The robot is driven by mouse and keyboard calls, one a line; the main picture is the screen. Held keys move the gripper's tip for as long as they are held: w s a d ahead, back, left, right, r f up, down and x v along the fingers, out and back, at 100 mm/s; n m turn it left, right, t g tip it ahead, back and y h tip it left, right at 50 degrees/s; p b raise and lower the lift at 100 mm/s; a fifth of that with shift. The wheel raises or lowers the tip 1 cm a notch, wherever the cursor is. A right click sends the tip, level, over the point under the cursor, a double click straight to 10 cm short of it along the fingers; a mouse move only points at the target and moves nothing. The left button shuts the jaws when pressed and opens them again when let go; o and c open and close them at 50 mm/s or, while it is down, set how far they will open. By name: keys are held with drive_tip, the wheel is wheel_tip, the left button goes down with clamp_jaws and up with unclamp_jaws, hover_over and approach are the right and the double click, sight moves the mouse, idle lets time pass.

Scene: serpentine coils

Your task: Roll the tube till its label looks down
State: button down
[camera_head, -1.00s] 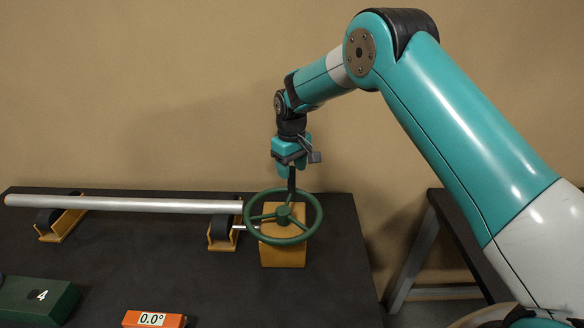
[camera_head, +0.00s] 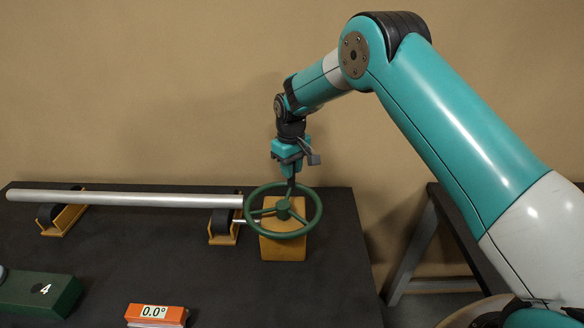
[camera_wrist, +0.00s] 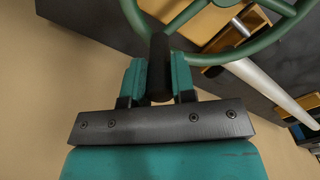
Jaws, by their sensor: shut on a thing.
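The long pale grey tube (camera_head: 140,199) lies level across two orange roller stands, its right end near the green handwheel (camera_head: 318,212). No label shows on the visible side of the tube. The handwheel has spokes and a dark upright handle (camera_head: 291,187) at its far rim. My gripper (camera_head: 290,175) points down from above and is shut on this handle. In the wrist view the dark handle (camera_wrist: 159,66) stands between the two teal fingers, with the green rim (camera_wrist: 245,45) just beyond and the tube (camera_wrist: 265,85) at right.
The left stand (camera_head: 62,218) and right stand (camera_head: 223,226) hold the tube. An orange block (camera_head: 284,247) sits under the wheel. An orange display (camera_head: 156,314) reads 0.0°. A green block (camera_head: 40,292) marked 4 lies front left. The dark table's middle is clear.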

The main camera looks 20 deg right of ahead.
drive_tip(key=shift+a, duration=0.1)
drive_tip(key=a+n, duration=0.1)
drive_tip(key=w+n+b, duration=0.1)
drive_tip(key=shift+a+f+n, duration=0.1)
drive_tip(key=shift+a+n, duration=0.2)
drive_tip(key=shift+a, duration=0.05)
drive_tip(key=a+n+b, duration=0.1)
drive_tip(key=n, duration=0.1)
drive_tip(key=a+n+b, duration=0.1)
drive_tip(key=shift+w+a+n, duration=0.15)
drive_tip(key=shift+a+n, duration=0.2)
drive_tip(key=shift+n, duration=0.05)
drive_tip(key=a+n, duration=0.2)
drive_tip(key=shift+n+b, duration=0.3)
drive_tip(key=shift+b, duration=0.05)
drive_tip(key=a+n, duration=0.1)
drive_tip(key=s+a+n, duration=0.1)
drive_tip(key=n, duration=0.1)
drive_tip(key=shift+s+a+b, duration=0.1)
drive_tip(key=shift+b, duration=0.2)
drive_tip(key=shift+s+a, duration=0.2)
drive_tip(key=shift+a, duration=0.1)
